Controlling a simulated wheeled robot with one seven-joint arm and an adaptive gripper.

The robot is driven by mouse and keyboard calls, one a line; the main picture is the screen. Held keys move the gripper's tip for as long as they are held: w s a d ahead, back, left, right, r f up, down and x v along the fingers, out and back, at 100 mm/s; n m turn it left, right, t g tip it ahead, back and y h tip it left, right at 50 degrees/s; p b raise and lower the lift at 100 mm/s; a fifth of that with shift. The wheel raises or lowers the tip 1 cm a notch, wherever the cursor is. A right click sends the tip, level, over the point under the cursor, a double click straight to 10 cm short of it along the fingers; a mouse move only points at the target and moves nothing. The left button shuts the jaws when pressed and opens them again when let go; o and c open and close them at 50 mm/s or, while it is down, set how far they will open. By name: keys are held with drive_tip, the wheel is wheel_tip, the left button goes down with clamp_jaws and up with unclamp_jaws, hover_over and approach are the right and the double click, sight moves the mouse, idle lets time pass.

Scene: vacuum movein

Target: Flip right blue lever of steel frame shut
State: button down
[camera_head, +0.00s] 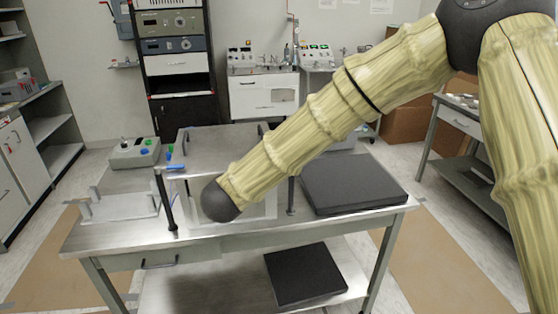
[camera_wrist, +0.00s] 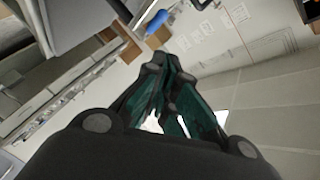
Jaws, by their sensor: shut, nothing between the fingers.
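The steel frame (camera_head: 212,138) stands on the metal table, with a flat top plate and black posts. A blue lever (camera_head: 176,166) lies roughly level at its left front edge. Small upright blue and green pieces (camera_head: 170,152) stand just behind it. My arm crosses the frame's right side in the head view, and no right lever shows there. My gripper (camera_wrist: 158,62) shows in the wrist view with its dark, green-sided fingers drawn together, empty. A blue lever end (camera_wrist: 157,20) lies just beyond the fingertips, apart from them in the picture. I cannot tell which lever it is.
A black slab (camera_head: 352,184) lies on the table right of the frame. Another dark slab (camera_head: 304,273) rests on the lower shelf.

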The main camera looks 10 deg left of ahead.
drive_tip(key=s+a+b, duration=0.1)
drive_tip(key=s+a, duration=0.3)
drive_tip(key=shift+s+a+r, duration=0.25)
drive_tip(key=shift+s+r, duration=0.05)
drive_tip(key=shift+r, duration=0.05)
